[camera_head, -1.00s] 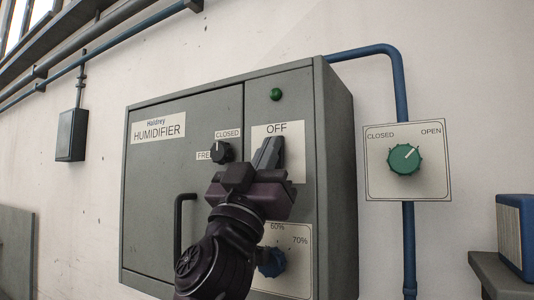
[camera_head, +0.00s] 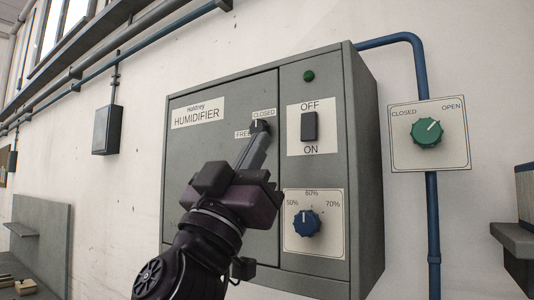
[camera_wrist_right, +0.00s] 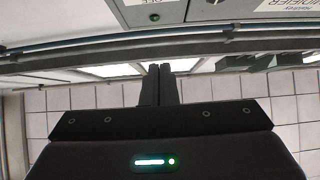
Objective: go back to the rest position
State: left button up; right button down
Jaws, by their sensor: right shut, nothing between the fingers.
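My right gripper (camera_head: 262,140) is shut and empty, in front of the grey humidifier cabinet (camera_head: 222,160). Its fingers point up across the cabinet door, and their tips overlap the lower part of the small black knob (camera_head: 259,126) by the CLOSED label. I cannot tell whether they touch it. In the right wrist view the two dark fingers (camera_wrist_right: 160,72) lie side by side with nothing between them. The black OFF/ON switch (camera_head: 309,127) is uncovered to the right of the gripper. The blue percentage knob (camera_head: 306,223) is below the switch. My left gripper is not in view.
A green knob (camera_head: 426,132) on a CLOSED/OPEN plate is mounted on the blue pipe (camera_head: 433,220), its mark towards OPEN. A grey shelf (camera_head: 515,240) juts in at the right. A small grey box (camera_head: 107,130) hangs on the wall at left.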

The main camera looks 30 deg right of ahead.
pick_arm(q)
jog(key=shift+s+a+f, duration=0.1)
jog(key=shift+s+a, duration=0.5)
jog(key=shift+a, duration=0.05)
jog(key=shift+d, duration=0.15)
